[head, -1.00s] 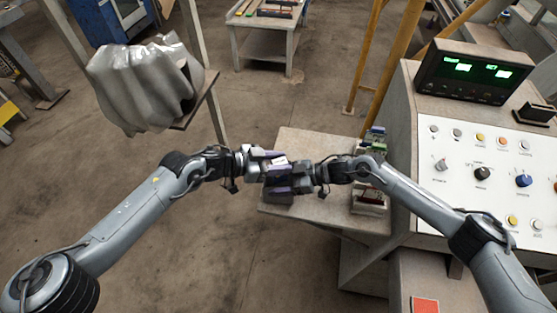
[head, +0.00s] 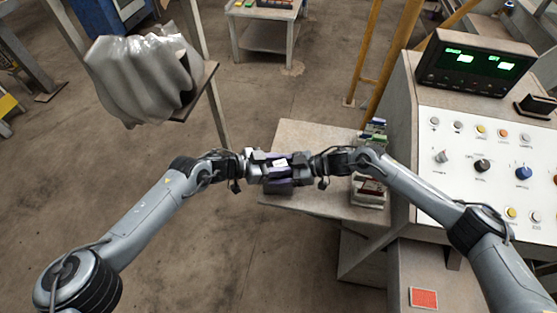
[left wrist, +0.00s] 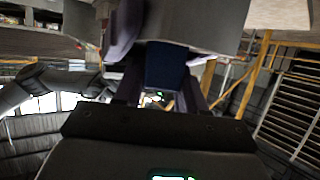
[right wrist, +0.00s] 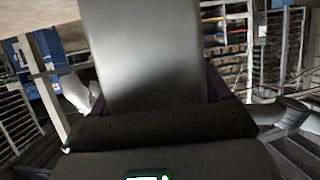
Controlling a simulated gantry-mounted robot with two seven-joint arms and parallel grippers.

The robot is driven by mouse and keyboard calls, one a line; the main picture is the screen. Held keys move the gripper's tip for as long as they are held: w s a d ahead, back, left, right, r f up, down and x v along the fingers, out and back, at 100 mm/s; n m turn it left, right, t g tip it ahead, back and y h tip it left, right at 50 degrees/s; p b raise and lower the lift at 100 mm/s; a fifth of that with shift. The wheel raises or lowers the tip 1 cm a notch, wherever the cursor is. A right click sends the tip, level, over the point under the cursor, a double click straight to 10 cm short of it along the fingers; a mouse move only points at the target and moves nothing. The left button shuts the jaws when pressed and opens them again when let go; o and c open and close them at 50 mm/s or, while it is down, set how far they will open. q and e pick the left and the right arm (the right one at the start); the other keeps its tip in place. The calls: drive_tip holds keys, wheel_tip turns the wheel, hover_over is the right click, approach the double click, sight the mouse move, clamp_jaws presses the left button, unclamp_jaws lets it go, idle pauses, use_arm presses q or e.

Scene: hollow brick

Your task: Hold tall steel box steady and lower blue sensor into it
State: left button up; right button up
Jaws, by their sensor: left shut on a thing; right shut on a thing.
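The blue sensor (left wrist: 165,66) is between the fingers of my left gripper (left wrist: 160,85) in the left wrist view, and that gripper is shut on it. The tall steel box (right wrist: 150,50) is a plain grey block between the fingers of my right gripper (right wrist: 153,95), which is shut on it. A grey face of the box (left wrist: 205,20) also shows close above the sensor in the left wrist view. In the head view my left gripper (head: 266,166) and right gripper (head: 302,170) meet over the small table. There the fingers largely hide both objects. The box's opening is not visible.
The small grey table (head: 310,205) stands below my grippers, with a stack of small items (head: 371,185) at its right side. A control console (head: 480,155) stands to the right. A wrapped grey bundle (head: 140,75) is at the left. Open floor lies between.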

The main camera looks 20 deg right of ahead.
use_arm(q)
drive_tip(key=shift+w+a+f, duration=0.1)
drive_tip(key=shift+f, duration=0.55)
drive_tip(key=shift+w+a+f, duration=0.1)
drive_tip(key=shift+f, duration=0.55)
use_arm(e)
drive_tip(key=shift+w+a+r, duration=0.1)
drive_tip(key=shift+a+r, duration=0.05)
drive_tip(key=shift+a, duration=0.05)
use_arm(q)
drive_tip(key=shift+a+f, duration=0.15)
drive_tip(key=shift+f, duration=0.5)
use_arm(e)
drive_tip(key=shift+w+a+r, duration=0.1)
drive_tip(key=shift+r, duration=0.2)
use_arm(q)
drive_tip(key=o, duration=1.1)
drive_tip(key=shift+f, duration=0.1)
drive_tip(key=shift+o, duration=0.4)
wheel_tip(320, 180, up, 2)
drive_tip(key=shift+s+r, duration=0.15)
drive_tip(key=r, duration=0.7)
drive_tip(key=shift+d+r, duration=0.25)
drive_tip(key=shift+r, duration=0.1)
use_arm(e)
drive_tip(key=shift+d+f, duration=0.25)
drive_tip(key=shift+f, duration=0.05)
use_arm(q)
drive_tip(key=shift+r, duration=1.5)
